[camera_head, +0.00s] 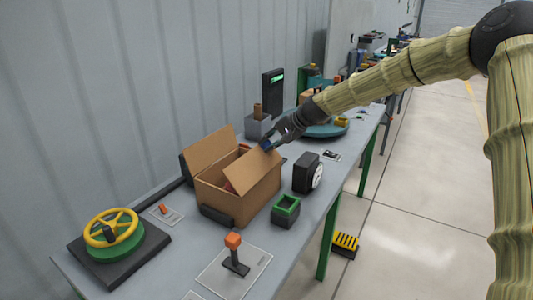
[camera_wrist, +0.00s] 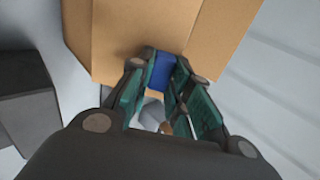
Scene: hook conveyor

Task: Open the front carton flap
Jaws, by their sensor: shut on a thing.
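A brown cardboard carton (camera_head: 232,204) stands on the grey workbench. One flap (camera_head: 210,150) stands up on its left side. Another flap (camera_head: 251,170) slants upward on the near right side, with a blue tab (camera_head: 266,145) at its top edge. My gripper (camera_head: 271,143) is at that tab, reaching in from the upper right. In the wrist view its fingers (camera_wrist: 160,80) close around the blue tab (camera_wrist: 162,72), against the brown cardboard (camera_wrist: 160,30). The fingers partly hide the tab. Some of the carton's inside shows between the flaps.
A black device with a white round face (camera_head: 308,174) stands right of the carton. A green-rimmed box (camera_head: 286,211) and an orange-topped lever (camera_head: 234,255) are in front. A yellow handwheel (camera_head: 110,228) is at the left. A teal turntable (camera_head: 322,130) lies behind. A corrugated wall borders the bench.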

